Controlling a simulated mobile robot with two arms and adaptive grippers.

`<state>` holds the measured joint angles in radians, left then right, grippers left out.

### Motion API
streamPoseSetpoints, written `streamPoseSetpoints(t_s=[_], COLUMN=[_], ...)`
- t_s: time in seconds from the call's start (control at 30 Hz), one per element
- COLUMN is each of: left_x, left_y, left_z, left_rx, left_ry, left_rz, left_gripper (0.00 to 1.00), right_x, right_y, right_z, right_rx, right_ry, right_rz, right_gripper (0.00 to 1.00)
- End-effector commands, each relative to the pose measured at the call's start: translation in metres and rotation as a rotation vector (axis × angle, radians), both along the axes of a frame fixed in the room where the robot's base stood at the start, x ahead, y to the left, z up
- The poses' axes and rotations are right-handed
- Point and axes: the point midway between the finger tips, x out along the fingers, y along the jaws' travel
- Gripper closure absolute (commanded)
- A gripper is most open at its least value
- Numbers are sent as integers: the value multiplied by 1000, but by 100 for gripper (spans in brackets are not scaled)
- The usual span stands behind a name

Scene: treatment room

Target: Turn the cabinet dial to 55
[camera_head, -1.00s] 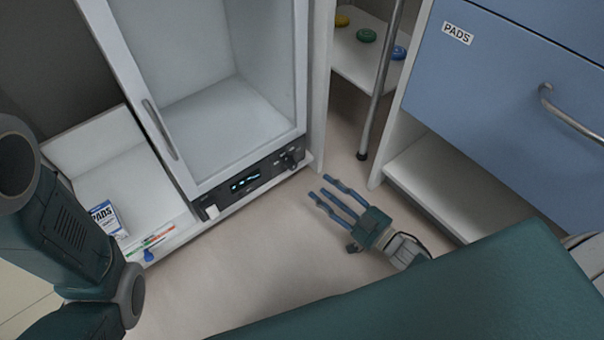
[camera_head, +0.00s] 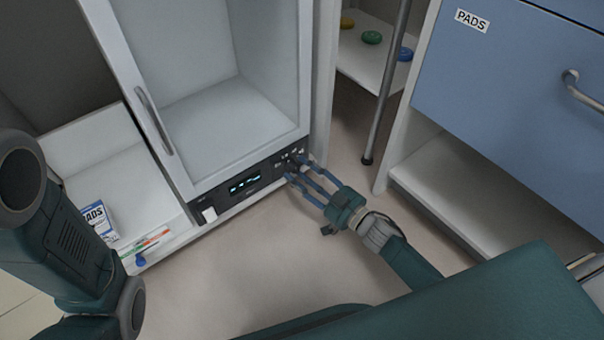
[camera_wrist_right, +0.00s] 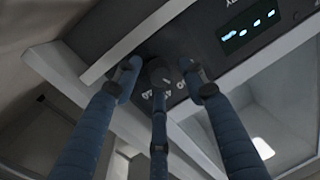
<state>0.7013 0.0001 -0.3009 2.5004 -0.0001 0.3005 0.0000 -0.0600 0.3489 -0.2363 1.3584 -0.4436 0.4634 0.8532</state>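The cabinet (camera_head: 190,187) has a black control panel along its lower front edge, with a lit display (camera_head: 244,184) whose digits I cannot read. The dial (camera_head: 293,165) is at the panel's right end, mostly hidden by my fingers. My right gripper (camera_head: 304,171) is at it with its three blue fingers spread. In the right wrist view the gripper (camera_wrist_right: 159,78) has fingertips on both sides of the dark dial area; I cannot tell whether they touch it. The display (camera_wrist_right: 249,27) also shows there. My left gripper is out of view.
A white switch (camera_head: 209,214) is at the panel's left end. A tray with a pads box (camera_head: 97,220) stands at the left. A metal pole (camera_head: 386,90) and a blue drawer unit (camera_head: 500,90) are at the right. My left arm fills the left edge.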

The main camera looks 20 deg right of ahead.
Motion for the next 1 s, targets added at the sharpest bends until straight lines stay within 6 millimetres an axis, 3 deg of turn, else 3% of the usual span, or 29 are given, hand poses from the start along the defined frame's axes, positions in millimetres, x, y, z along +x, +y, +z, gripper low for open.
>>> streamPoseSetpoints(t_s=[0.03,0.2,0.57,1.0], left_x=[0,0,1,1], left_y=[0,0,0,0], left_z=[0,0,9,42], left_rx=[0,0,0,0], left_ry=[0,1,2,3], left_rz=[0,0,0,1], left_gripper=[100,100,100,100], right_x=[0,0,-1,-1], right_y=[0,0,0,0], right_z=[0,0,2,4], right_rx=[0,0,-53,-353], right_ry=[0,0,-18,-125], right_rz=[0,0,0,0], right_gripper=[71,100,100,100])
